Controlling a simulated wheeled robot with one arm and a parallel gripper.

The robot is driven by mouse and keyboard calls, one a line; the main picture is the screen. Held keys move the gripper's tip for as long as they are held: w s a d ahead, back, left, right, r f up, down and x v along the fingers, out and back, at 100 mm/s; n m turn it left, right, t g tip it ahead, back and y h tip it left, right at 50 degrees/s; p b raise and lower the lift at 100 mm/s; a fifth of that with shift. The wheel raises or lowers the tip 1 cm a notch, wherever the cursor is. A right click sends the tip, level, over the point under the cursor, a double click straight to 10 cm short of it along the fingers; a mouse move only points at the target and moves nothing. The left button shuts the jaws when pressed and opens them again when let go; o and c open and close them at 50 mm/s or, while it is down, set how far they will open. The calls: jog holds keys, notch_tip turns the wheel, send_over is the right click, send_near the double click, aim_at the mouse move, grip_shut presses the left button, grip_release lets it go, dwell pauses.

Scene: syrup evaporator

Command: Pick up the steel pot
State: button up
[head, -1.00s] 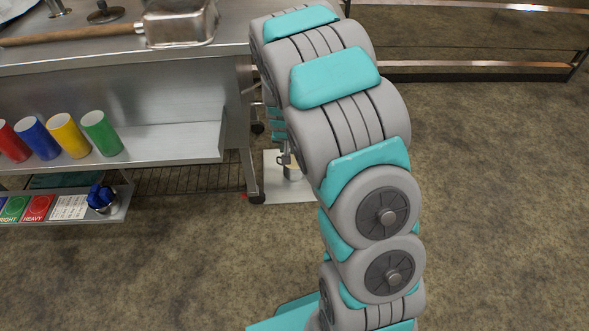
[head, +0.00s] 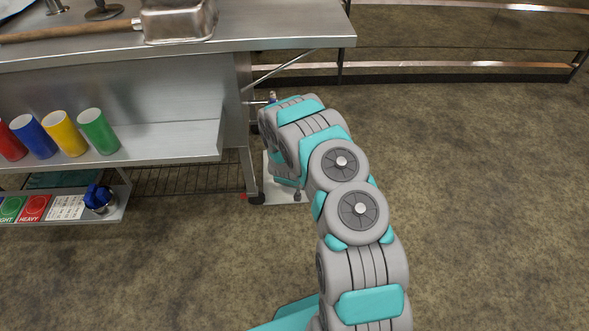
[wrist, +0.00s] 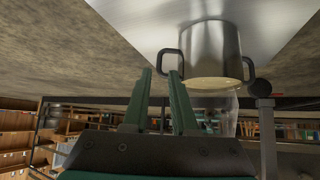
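The steel pot (wrist: 213,55) shows upside down in the wrist view, with a pale yellowish top and a dark loop handle on each side. It stands on a pale metal plate (wrist: 126,14). My gripper (wrist: 160,73) is open, its two dark green fingers apart. The fingertips are close to the pot's left handle (wrist: 161,54); the right fingertip overlaps it in view, and I cannot tell whether they touch. In the head view my arm hides the pot and the gripper; part of the plate (head: 271,199) shows on the floor.
A steel bench (head: 300,32) with lower shelves stands at the left, its leg (head: 243,130) beside the plate. Coloured cups, including a green one (head: 99,131), stand on its shelf. A metal rail (head: 450,70) runs behind. The floor (head: 490,190) at right is clear.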

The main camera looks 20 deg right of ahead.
jog(key=shift+x, duration=3.65)
jog(key=shift+s, duration=0.1)
grip_shut()
